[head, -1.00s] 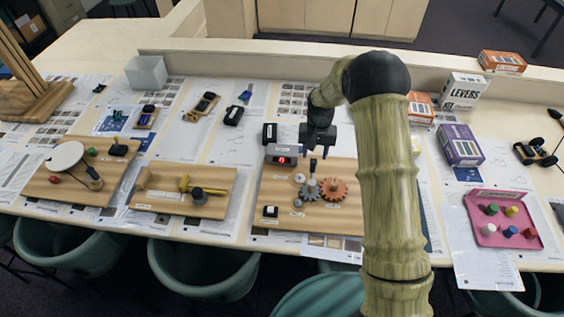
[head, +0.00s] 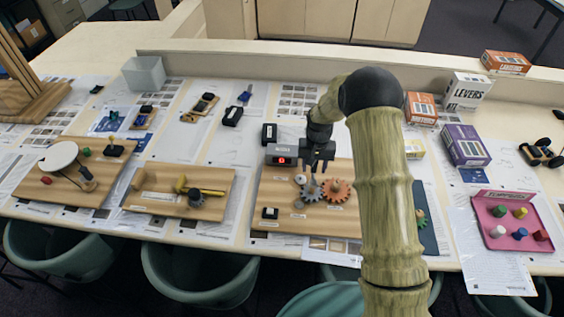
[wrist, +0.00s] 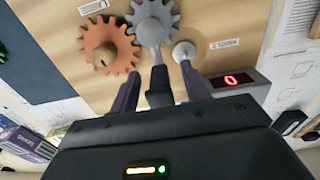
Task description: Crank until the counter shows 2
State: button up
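The gear board (head: 343,224) lies on the table with a grey gear (head: 311,190) meshed with an orange gear (head: 338,191). The counter box (head: 281,156) at the board's back left shows a red 0; its display also shows in the wrist view (wrist: 232,80). My gripper (head: 318,164) is low over the grey gear. In the wrist view the dark crank handle (wrist: 160,84) stands between my two spread fingers (wrist: 160,93), with gaps visible at its sides. The fingers look open around it. My gripper mostly hides the handle in the head view.
A small white-topped block (head: 270,213) sits at the board's front left. Left is a board with a yellow lever (head: 206,191); right is a pink peg tray (head: 513,245). Boxes (head: 465,147) stand at the back right. My arm hides part of the table right of the gears.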

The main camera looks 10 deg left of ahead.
jog(key=c, duration=0.8)
